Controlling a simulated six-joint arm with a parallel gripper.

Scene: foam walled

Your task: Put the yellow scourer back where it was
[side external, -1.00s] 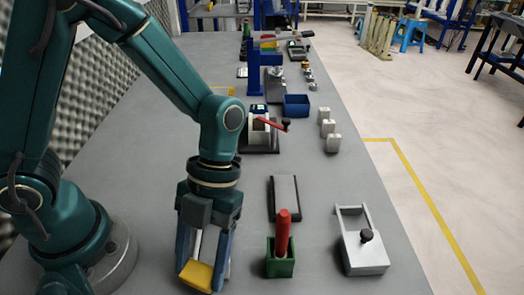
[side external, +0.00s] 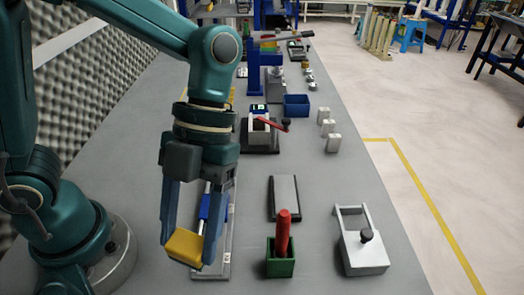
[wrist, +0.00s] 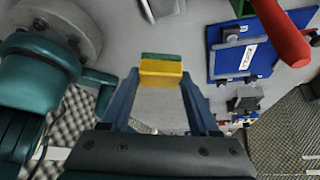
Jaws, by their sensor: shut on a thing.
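The yellow scourer (side external: 184,246) is a small yellow block held between the fingertips of my gripper (side external: 188,250) in the side view. My gripper points down, with one blue-grey finger on each side of the scourer. In the wrist view the scourer (wrist: 160,76) spans the gap between the fingers and shows a thin green layer along its far edge. The scourer looks held above the grey bench top, but the exact height is hard to tell.
A long pale plate with a blue part (side external: 212,266) lies behind my gripper, partly hidden. To the right are a green holder (side external: 279,266) with an upright red handle (side external: 283,232), a dark-edged grey block (side external: 285,197) and a light metal fixture (side external: 362,254). Bare bench lies between them.

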